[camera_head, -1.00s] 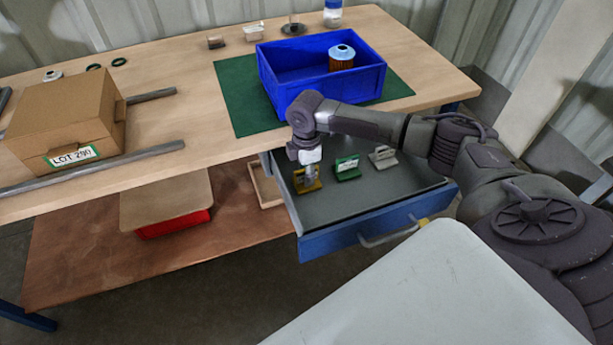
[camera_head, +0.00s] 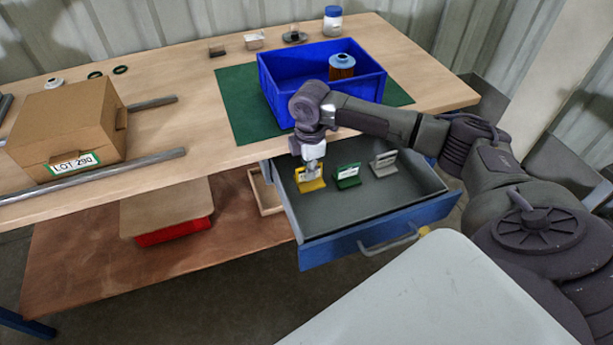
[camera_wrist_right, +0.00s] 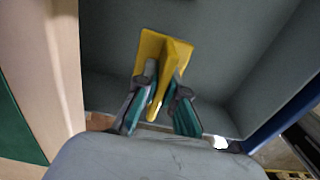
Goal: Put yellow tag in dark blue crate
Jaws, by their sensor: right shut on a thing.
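The yellow tag (camera_head: 310,184) is at the left end of the open drawer in the head view. My right gripper (camera_head: 312,166) is shut on its upright part. The wrist view shows the yellow tag (camera_wrist_right: 163,62) between the two fingers of my right gripper (camera_wrist_right: 157,100), with the grey drawer floor behind it. I cannot tell whether the tag touches the floor. The dark blue crate (camera_head: 356,96) stands on the table above the drawer, with an orange filter with a blue cap (camera_head: 342,67) inside. My left gripper is not in view.
A green tag (camera_head: 347,176) and a grey tag (camera_head: 383,164) stand in the drawer (camera_head: 345,212), right of the yellow one. The crate sits on a green mat (camera_head: 234,108). A cardboard box (camera_head: 66,130) and metal rods (camera_head: 125,171) lie at left.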

